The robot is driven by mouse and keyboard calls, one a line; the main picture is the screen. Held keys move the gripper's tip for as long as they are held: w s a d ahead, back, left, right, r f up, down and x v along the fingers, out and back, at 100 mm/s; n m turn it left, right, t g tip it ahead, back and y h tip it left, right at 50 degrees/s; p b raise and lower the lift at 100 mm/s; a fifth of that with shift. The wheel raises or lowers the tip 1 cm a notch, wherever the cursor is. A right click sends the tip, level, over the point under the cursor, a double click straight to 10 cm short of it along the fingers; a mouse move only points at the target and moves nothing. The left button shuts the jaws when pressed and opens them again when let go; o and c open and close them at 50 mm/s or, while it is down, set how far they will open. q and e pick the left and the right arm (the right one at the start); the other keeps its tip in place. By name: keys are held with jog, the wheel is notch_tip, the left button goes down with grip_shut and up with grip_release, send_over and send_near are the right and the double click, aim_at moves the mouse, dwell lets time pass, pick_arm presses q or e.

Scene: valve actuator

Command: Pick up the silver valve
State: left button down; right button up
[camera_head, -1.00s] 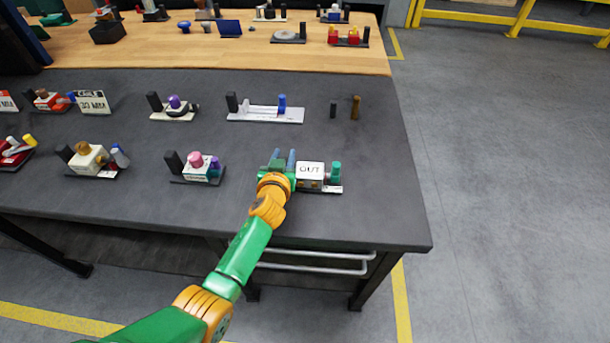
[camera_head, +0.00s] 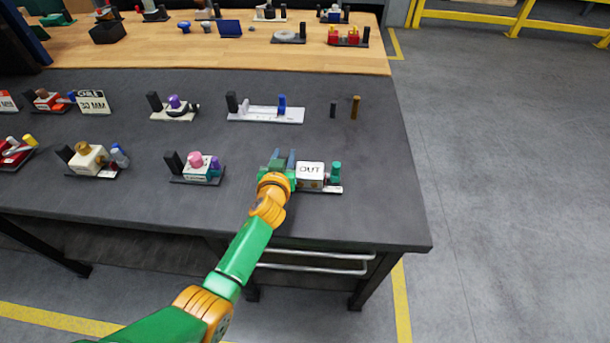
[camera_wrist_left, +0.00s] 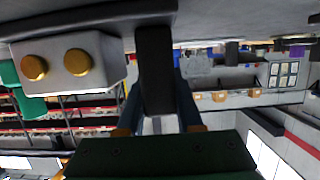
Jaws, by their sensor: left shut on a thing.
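The silver-white valve block (camera_head: 311,171) with "OUT" on top sits on a dark flat base near the table's front right. A green part stands at its right end. My left gripper (camera_head: 284,160) is just left of the block, with its blue fingers pointing away over the table. In the left wrist view, which looks inverted, the fingers (camera_wrist_left: 157,108) are shut on a dark upright post (camera_wrist_left: 155,70) joined to the base. The silver block (camera_wrist_left: 75,62) with two gold knobs shows beside it. The base appears still on the table. My right gripper is not in view.
A pink-topped unit (camera_head: 201,168) stands to the left on the dark table (camera_head: 360,215). A white unit with a blue part (camera_head: 265,112) is behind. Two small pegs, one brown (camera_head: 355,107), stand further right. The table right of the valve is clear up to its edge.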

pick_arm(q)
notch_tip(320, 180, up, 8)
notch_tip(320, 180, down, 6)
jog(key=shift+w+f, duration=0.1)
jog(key=shift+f, duration=0.5)
jog(key=shift+f, duration=0.45)
dwell(1.0)
